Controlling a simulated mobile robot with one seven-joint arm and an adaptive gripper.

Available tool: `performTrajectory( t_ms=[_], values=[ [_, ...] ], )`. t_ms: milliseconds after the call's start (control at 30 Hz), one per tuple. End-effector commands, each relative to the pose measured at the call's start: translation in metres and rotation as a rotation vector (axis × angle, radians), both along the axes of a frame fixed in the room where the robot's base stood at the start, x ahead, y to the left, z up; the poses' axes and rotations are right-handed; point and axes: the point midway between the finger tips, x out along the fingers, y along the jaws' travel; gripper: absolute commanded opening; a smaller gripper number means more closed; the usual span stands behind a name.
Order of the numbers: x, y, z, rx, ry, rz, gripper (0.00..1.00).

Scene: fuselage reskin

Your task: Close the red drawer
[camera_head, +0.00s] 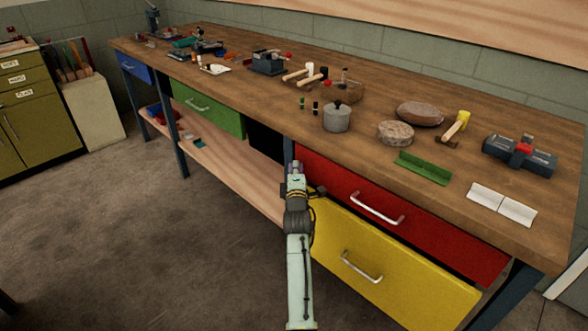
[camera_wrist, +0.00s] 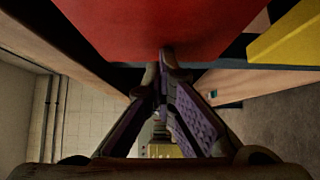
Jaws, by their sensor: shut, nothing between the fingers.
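The red drawer (camera_head: 440,232) is under the right part of the workbench, with a silver bar handle (camera_head: 377,208) on its front. In the head view its front lies close below the bench edge; I cannot tell whether it stands out a little. My gripper (camera_head: 295,168) is at the left end of the red drawer, left of the handle. In the wrist view the gripper (camera_wrist: 166,65) is shut and empty, with its fingertips together at the edge of the red surface (camera_wrist: 150,25). I cannot tell whether the tips touch it.
A yellow drawer (camera_head: 410,275) with its own handle is below the red one. A green drawer (camera_head: 205,108) and a blue drawer (camera_head: 135,68) are farther left. Tools and stones lie on the workbench top (camera_head: 370,160). The floor (camera_head: 120,230) at left is clear.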

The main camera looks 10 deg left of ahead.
Motion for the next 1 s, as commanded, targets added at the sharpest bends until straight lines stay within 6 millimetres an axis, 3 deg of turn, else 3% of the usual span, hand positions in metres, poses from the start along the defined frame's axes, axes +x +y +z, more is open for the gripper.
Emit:
performTrajectory(
  t_ms=[367, 800, 1000],
  values=[
    [-0.006, -0.008, 0.003, 0.000, -0.005, -0.010, 0.00],
    [-0.092, -0.016, 0.000, 0.000, 0.000, -0.003, 0.00],
    [-0.115, -0.018, 0.001, 0.000, -0.001, 0.000, 0.00]
  ],
)
